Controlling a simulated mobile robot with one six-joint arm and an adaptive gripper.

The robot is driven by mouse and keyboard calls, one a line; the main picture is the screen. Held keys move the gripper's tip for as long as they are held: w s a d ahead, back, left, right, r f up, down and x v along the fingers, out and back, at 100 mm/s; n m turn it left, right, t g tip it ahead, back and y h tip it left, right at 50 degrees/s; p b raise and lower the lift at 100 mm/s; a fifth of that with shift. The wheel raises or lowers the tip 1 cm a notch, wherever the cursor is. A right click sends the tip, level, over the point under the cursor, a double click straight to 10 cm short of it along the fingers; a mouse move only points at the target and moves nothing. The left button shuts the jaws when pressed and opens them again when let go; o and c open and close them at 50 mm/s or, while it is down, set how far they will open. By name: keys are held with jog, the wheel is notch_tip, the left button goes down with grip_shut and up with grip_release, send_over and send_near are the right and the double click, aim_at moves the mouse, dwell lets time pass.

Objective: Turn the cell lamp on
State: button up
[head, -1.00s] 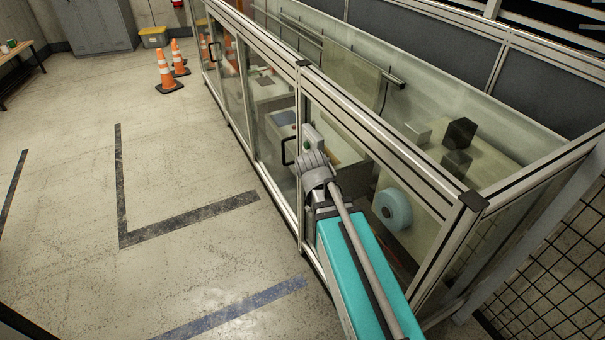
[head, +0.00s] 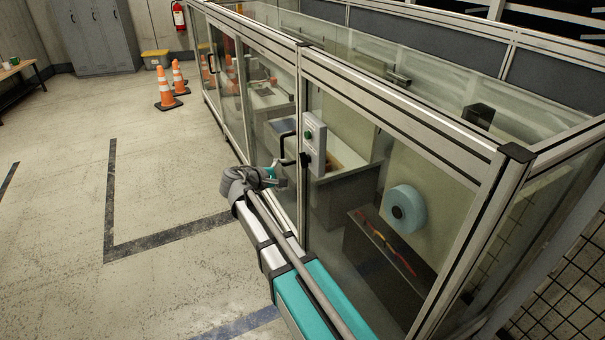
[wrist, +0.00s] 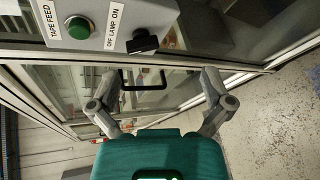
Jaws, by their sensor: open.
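A grey control box (head: 314,147) is mounted on the enclosure's frame post. In the wrist view the box (wrist: 103,35) carries a round green button (wrist: 78,28) marked TAPE FEED and a black lamp knob (wrist: 142,42) beside the label OFF LAMP ON. I cannot tell which way the knob points. In the head view the knob (head: 305,159) sits low on the box, below the green button (head: 308,135). My gripper (head: 281,178) is left of and below the box, apart from the knob. In the wrist view its fingers (wrist: 158,84) are spread and empty.
A black door handle (head: 284,147) is just left of the box, close to my gripper. Glass panels and aluminium framing (head: 400,110) run along the enclosure. Open floor (head: 170,190) lies to the left, with orange cones (head: 165,92) farther back.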

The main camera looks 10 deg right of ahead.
aim_at(301, 161)
jog(key=shift+n+t+h, duration=0.4)
jog(key=shift+n+t, duration=0.3)
jog(key=shift+n, duration=0.2)
jog(key=w+a, duration=0.1)
jog(key=w+a+b, duration=0.1)
jog(key=a, duration=0.1)
jog(key=shift+w+a+b, duration=0.15)
jog(key=shift+a+b, duration=0.05)
jog(key=shift+b, duration=0.1)
jog(key=shift+d+f, duration=0.1)
jog(key=shift+d, duration=0.05)
jog(key=b+x, duration=0.2)
jog(key=x, duration=1.1)
jog(key=shift+w+d+b, duration=0.15)
jog(key=shift+w+b, duration=0.15)
jog(key=shift+b, duration=0.05)
jog(key=c, duration=1)
